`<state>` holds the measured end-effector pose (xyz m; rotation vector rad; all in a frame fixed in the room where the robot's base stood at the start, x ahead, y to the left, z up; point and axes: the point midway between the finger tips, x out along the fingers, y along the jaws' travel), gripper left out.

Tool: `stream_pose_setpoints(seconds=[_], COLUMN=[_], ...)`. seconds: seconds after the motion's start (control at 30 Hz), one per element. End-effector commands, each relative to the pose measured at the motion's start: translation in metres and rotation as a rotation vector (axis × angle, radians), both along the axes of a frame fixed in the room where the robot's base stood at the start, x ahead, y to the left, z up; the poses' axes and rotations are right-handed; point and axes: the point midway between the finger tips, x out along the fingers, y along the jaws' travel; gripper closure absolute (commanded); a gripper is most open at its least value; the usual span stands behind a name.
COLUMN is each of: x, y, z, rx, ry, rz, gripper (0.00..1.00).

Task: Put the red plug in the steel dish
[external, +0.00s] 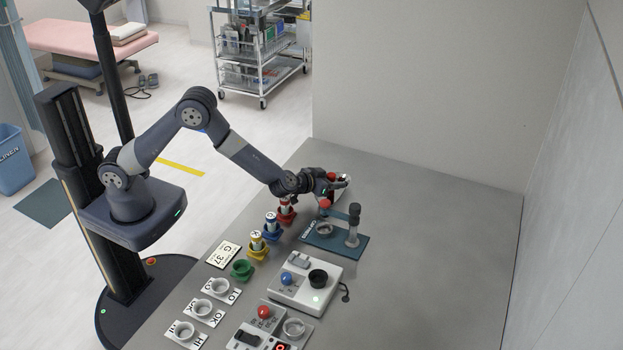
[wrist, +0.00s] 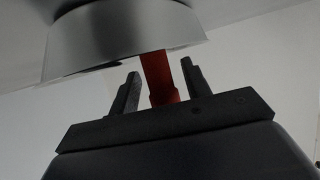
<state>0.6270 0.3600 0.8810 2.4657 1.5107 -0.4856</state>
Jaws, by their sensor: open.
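The red plug (wrist: 159,77) stands between the two fingers of my gripper (wrist: 158,85) in the wrist view. The fingers are apart, with a visible gap on each side of the plug. The far end of the plug is hidden by the steel dish (wrist: 120,32), which fills the top left of that view. In the external view my gripper (external: 341,185) is low over the far part of the table, at the pale dish (external: 348,177), which it partly hides. Whether the plug touches the dish floor cannot be told.
Coloured holders (external: 257,250), a white control box (external: 305,288) and several cups stand nearer. The table's right side is clear.

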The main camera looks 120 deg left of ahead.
Motion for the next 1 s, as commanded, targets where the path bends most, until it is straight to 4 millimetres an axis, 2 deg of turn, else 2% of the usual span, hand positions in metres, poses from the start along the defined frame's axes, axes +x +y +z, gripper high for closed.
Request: stream_pose_setpoints(seconds=[0.17, 0.6, 1.0], x=[0.000, 0.000, 0.000], y=[0.000, 0.000, 0.000], z=[0.014, 0.072, 0.070], rx=[0.000, 0.000, 0.000], ry=[0.000, 0.000, 0.000], rz=[0.000, 0.000, 0.000], gripper=[0.54, 0.54, 0.54])
